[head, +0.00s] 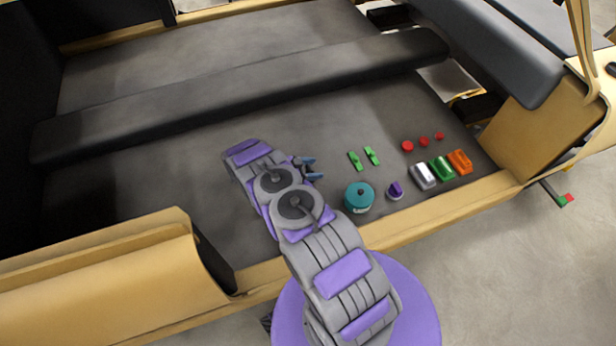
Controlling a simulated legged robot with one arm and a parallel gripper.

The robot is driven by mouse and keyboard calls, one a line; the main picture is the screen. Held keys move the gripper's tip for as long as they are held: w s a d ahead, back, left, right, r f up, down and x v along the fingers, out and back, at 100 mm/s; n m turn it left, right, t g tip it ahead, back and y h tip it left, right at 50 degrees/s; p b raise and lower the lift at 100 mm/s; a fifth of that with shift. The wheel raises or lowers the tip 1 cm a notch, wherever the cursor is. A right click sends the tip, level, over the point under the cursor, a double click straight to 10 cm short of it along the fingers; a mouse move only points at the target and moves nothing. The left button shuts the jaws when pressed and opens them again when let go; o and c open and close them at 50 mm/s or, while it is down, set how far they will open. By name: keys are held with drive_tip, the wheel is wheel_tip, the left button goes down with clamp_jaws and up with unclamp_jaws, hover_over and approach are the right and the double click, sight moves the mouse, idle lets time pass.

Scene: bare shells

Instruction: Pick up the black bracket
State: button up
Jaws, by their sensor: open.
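I cannot make out a black bracket in the head view; a dark part would stand out little on the dark grey surface (300,130), and my arm hides some of that surface. My gripper (310,168) is open, with its small blue-grey fingers showing beside my folded arm, low over the dark surface. Nothing shows between the fingers. It is left of two green clips (363,158) and up and left of a teal round container (359,196).
A purple knob (395,190), silver block (424,175), green block (442,168), orange block (460,161) and several red caps (407,146) lie to the right. A long black padded bar (240,90) crosses behind. Tan edging (440,215) borders the front.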

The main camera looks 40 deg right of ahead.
drive_tip(key=shift+d, duration=0.1)
drive_tip(key=shift+d, duration=0.1)
drive_tip(key=shift+c, duration=0.7)
drive_tip(key=shift+d+f, duration=0.1)
drive_tip(key=c, duration=0.3)
drive_tip(key=shift+a, duration=0.2)
drive_tip(key=c, duration=0.8)
drive_tip(key=shift+d+r, duration=0.1)
drive_tip(key=shift+r, duration=0.1)
